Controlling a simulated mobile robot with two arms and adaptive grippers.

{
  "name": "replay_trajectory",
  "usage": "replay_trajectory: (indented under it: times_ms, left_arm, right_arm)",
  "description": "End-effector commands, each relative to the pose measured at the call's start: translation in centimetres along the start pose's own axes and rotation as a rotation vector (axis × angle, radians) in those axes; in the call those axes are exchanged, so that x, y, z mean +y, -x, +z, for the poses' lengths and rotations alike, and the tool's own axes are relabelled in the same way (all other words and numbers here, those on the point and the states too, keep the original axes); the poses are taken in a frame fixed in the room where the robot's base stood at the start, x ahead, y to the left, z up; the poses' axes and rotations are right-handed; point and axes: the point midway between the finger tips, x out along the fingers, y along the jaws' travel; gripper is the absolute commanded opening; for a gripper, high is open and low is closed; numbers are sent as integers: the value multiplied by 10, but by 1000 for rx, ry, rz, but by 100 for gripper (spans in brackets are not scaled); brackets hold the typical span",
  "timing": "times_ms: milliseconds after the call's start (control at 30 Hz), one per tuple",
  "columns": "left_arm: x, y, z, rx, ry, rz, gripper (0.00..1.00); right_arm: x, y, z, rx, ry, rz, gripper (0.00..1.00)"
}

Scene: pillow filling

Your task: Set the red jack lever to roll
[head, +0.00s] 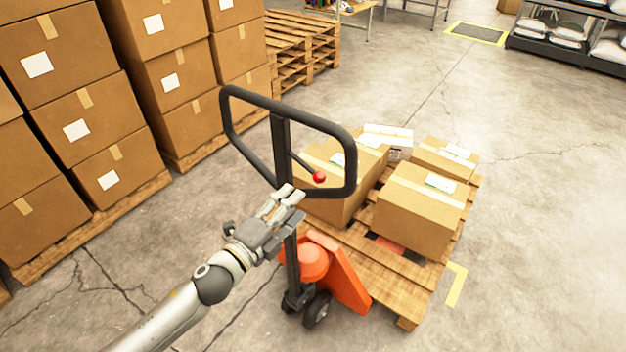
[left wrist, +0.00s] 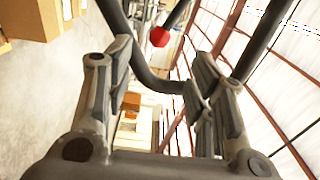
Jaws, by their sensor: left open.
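The red jack lever's round knob (head: 319,177) sits inside the black handle loop (head: 352,160) of the pallet jack, on a thin dark rod. In the left wrist view the red knob (left wrist: 160,37) is beyond the fingertips, a little above the gap between them. My left gripper (head: 290,194) is open and empty at the lower part of the handle, left of and below the knob in the head view. In the left wrist view its two fingers (left wrist: 163,75) stand apart, with the handle's black bars behind them. My right gripper is not in view.
The orange jack body (head: 340,275) stands under a wooden pallet (head: 405,300) bearing several cardboard boxes (head: 418,215). Tall stacks of boxes (head: 75,130) stand at the left. Open concrete floor lies to the right.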

Motion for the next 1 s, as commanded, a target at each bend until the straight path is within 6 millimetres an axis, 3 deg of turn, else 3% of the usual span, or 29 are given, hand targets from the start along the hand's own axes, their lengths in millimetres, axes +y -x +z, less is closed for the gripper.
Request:
replay_trajectory:
  times_ms: [1000]
  left_arm:
    - [-3, -102, 1, -2, 1, -6, 50]
  right_arm:
    - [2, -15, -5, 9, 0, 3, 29]
